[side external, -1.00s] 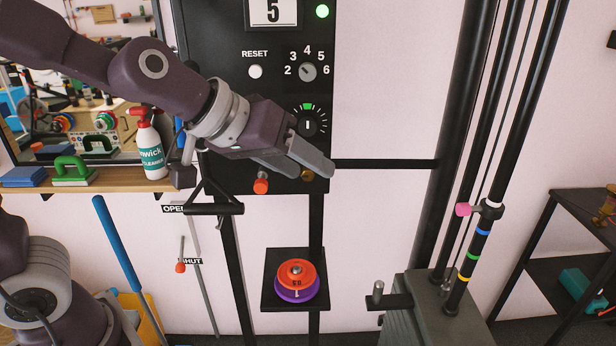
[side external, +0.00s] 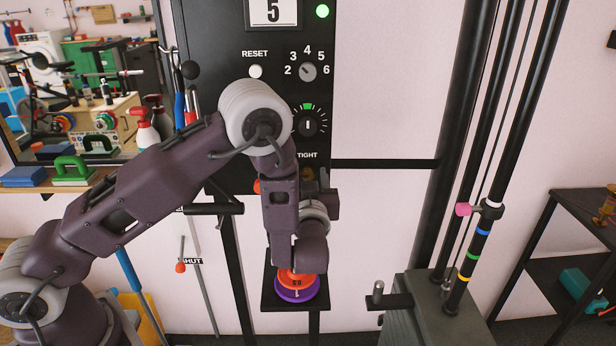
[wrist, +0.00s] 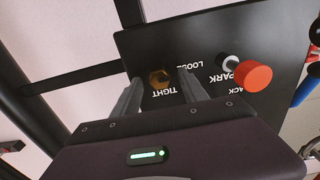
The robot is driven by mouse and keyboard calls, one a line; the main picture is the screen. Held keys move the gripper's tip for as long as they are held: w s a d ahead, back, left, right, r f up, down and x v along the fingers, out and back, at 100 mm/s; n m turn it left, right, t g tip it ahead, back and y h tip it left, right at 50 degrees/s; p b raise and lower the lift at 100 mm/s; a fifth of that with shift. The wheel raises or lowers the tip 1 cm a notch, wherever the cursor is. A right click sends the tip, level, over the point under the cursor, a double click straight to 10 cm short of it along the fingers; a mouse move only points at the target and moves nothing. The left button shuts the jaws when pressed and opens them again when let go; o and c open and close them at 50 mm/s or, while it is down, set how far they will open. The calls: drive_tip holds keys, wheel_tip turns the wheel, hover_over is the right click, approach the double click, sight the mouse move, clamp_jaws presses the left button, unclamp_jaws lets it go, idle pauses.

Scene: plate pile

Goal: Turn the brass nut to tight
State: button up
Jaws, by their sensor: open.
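The brass nut (wrist: 159,78) is on the lower part of the black panel. In the wrist view it shows upside down, with TIGHT and LOOSE lettered around it. My gripper (wrist: 160,80) is open, one finger on each side of the nut in that view. I cannot tell whether the fingers reach around the nut or stop short of it.
A red knob (wrist: 254,78) sticks out of the panel beside the nut, near the PARK lettering. A dial (side external: 308,125) is above the nut. A red plate (side external: 312,281) on a purple one (side external: 297,296) rests on a black shelf below.

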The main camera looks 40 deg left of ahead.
drive_tip(key=shift+w+a, duration=0.15)
clamp_jaws()
drive_tip(key=shift+m, duration=0.4)
drive_tip(key=m, duration=0.8)
drive_tip(key=shift+f, duration=0.1)
drive_tip(key=m, duration=0.4)
drive_tip(key=shift+f+m, duration=0.1)
drive_tip(key=shift+m, duration=2.4)
